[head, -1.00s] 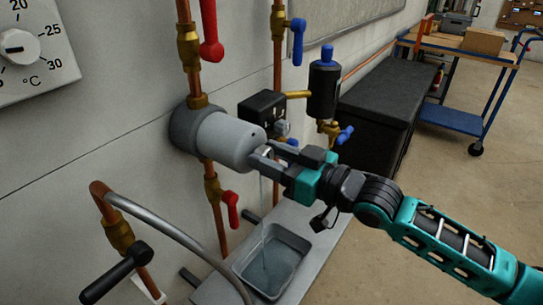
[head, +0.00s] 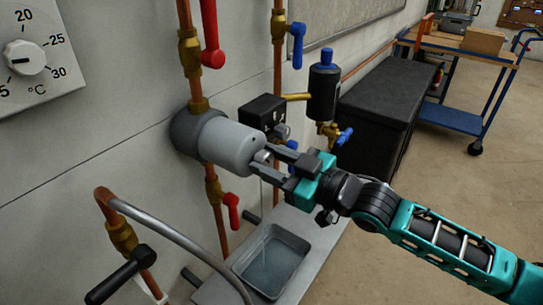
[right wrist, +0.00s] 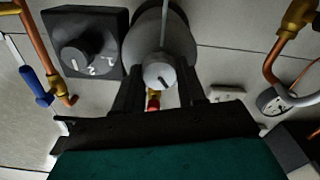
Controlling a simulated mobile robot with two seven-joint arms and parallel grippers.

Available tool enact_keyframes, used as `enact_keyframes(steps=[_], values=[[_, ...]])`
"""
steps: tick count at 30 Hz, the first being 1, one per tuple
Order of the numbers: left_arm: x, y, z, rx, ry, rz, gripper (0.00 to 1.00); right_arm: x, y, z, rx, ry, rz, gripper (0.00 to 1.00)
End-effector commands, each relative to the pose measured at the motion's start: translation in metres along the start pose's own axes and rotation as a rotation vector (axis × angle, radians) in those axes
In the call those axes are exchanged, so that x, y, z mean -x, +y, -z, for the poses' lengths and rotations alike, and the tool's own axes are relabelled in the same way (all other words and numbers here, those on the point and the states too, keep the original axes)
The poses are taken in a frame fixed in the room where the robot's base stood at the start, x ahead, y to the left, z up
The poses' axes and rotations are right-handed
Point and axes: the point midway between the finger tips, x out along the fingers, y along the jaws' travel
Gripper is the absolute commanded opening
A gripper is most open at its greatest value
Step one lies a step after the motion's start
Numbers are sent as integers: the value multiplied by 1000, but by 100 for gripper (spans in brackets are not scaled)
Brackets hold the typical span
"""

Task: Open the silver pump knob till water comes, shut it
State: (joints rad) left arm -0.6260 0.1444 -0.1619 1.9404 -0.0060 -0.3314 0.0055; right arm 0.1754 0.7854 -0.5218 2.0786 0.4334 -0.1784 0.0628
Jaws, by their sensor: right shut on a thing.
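The grey pump (head: 232,147) sticks out from the wall on a vertical copper pipe. Its small silver knob (head: 264,156) is on the front end. My right gripper (head: 268,161) is shut on the silver knob, one finger on each side. In the right wrist view the knob (right wrist: 159,76) shows its round face with a dark mark between the fingers. A grey tray (head: 300,243) stands below the pump with what looks like water in it. My left gripper is out of view.
Red-handled valves (head: 212,45) sit above and below the pump. A black dial box (head: 262,112) and a black cylinder with a blue cap (head: 323,92) are close behind my right gripper. A black-handled valve (head: 122,277) is at front left.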

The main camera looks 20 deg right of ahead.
Motion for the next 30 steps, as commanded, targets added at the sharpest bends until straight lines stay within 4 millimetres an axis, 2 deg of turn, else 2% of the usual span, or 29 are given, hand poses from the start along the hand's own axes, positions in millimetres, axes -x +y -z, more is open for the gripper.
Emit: enact_keyframes(steps=[18,30], values=[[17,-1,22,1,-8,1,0,0,-2,0,579,-1,1,10],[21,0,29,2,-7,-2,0,0,-3,-1,847,0,1,10]])
